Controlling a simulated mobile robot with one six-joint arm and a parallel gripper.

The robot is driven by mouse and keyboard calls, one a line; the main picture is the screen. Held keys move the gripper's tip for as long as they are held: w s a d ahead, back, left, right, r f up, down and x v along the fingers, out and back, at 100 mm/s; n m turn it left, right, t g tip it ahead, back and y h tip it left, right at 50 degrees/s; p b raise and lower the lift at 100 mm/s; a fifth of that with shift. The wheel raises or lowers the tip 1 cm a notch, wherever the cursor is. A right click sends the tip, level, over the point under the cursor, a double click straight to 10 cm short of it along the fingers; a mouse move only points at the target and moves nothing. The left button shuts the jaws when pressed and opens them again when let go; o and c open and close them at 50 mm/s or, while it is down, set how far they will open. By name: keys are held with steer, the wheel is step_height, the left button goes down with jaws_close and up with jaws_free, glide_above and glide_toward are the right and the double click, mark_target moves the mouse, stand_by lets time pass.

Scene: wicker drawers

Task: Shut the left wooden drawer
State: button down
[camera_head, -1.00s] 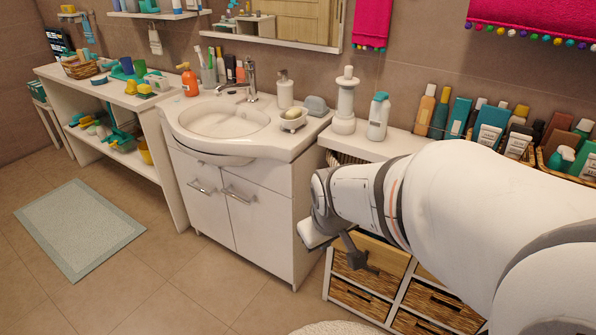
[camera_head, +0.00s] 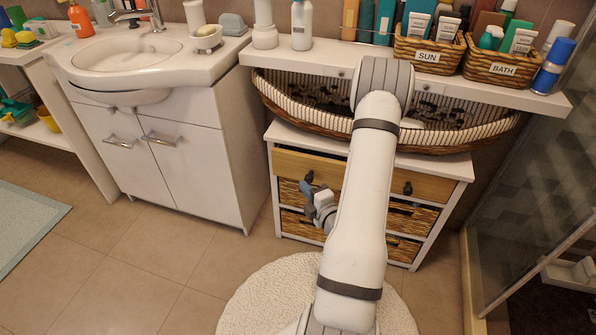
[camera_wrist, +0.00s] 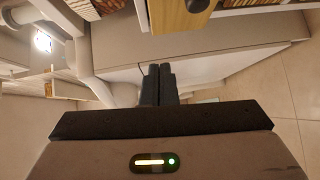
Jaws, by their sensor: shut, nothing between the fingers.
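The left wooden drawer (camera_head: 297,163) is the pale wood front at the top left of the white drawer unit. Its front seems to stand a little out, but how far I cannot tell. In the wrist view, a wooden front (camera_wrist: 173,22) with a dark knob (camera_wrist: 197,4) shows at the top edge. My gripper (camera_wrist: 159,84) is shut and empty, with its fingers together. In the head view, my gripper (camera_head: 308,180) is in front of the left side of the unit, close to the drawer's lower part. Whether it touches the drawer I cannot tell.
The right wooden drawer (camera_head: 425,186) is partly behind my arm, with wicker drawers (camera_head: 292,222) below. A large wicker basket (camera_head: 470,135) sits above the unit. A white sink cabinet (camera_head: 190,165) stands left. A round rug (camera_head: 260,295) lies on the floor in front.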

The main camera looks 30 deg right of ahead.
steer(key=s+t, duration=0.1)
glide_toward(293, 155)
steer(key=w+a, duration=0.3)
steer(key=w+d, duration=0.1)
steer(key=w+d+b, duration=0.1)
steer(key=shift+w+d+f+h, duration=0.15)
steer(key=shift+d+f+h, duration=0.05)
steer(key=shift+d+h, duration=0.1)
steer(key=shift+w+d, duration=0.2)
steer(key=shift+w, duration=0.05)
